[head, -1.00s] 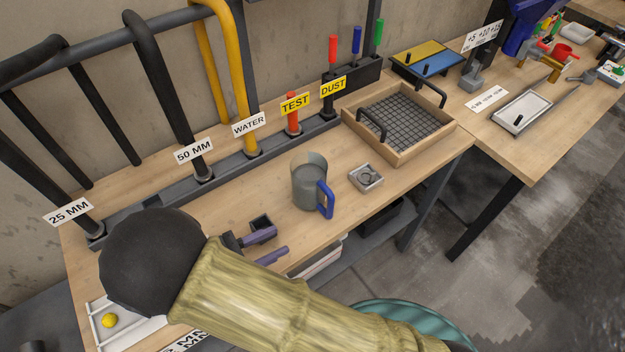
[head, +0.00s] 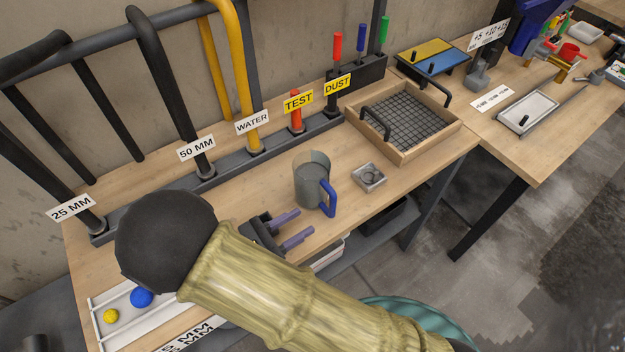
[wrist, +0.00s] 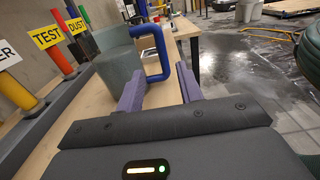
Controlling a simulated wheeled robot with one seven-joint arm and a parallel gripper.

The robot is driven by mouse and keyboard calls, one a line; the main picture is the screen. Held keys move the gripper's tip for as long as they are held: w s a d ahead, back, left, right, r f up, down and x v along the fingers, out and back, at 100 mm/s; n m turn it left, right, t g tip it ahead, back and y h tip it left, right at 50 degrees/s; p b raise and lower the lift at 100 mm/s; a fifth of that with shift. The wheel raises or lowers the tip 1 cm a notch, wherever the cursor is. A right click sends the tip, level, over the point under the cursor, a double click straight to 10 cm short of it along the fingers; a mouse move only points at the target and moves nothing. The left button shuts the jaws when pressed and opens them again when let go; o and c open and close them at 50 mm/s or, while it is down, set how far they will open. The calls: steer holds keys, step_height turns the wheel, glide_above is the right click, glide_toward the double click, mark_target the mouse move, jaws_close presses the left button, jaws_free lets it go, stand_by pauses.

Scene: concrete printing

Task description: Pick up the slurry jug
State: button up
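The slurry jug (head: 308,182) is a grey cylinder with a blue handle (head: 328,199) on its right side. It stands upright on the wooden bench. In the wrist view the jug (wrist: 118,62) is just ahead, its blue handle (wrist: 163,50) to the right. My gripper (head: 304,223) has two purple fingers, spread apart with nothing between them. It is left of and in front of the jug, pointing toward the jug and handle. In the wrist view the open fingers (wrist: 158,82) frame the handle from the near side. I cannot tell whether a finger touches the jug.
Labelled hoses and the grey rail (head: 225,172) line the back. A white tray (head: 170,326) with yellow and blue balls lies at front left.

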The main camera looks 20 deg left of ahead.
mark_target(330, 205)
steer(key=x, duration=0.4)
steer(key=shift+w+d, duration=0.1)
steer(key=shift+d, duration=0.15)
steer(key=shift+w+d+r, duration=0.15)
steer(key=shift+w+d, duration=0.15)
steer(key=shift+p+x, duration=0.3)
steer(key=shift+x, duration=1.8)
steer(key=shift+r, duration=0.1)
jaws_close()
